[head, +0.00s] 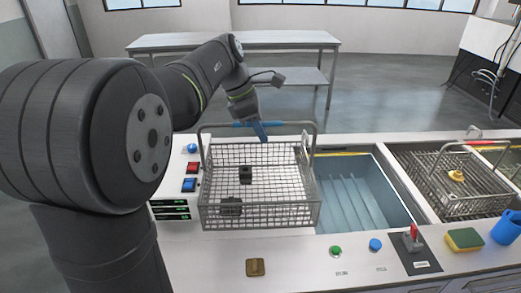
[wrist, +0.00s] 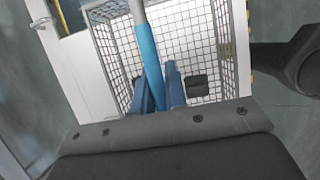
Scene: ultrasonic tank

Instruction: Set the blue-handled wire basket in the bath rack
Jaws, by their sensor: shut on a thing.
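The wire basket (head: 260,215) with a blue handle grip (head: 240,125) is at the left of the open bath, over the white counter. My gripper (head: 264,134) is at the top of the handle, shut on the blue grip. In the wrist view the blue grip (wrist: 148,50) runs between my two blue fingers (wrist: 160,90), with the basket mesh (wrist: 190,30) below. The bath (head: 350,190) is open, with a bluish ribbed interior; a separate rack is not clear.
Another wire basket (head: 455,195) with a yellow item (head: 456,175) sits at the right. A red switch (head: 413,232), sponge (head: 464,239) and blue cup (head: 507,227) are at the front right. Red and blue buttons (head: 190,185) stand left of the held basket.

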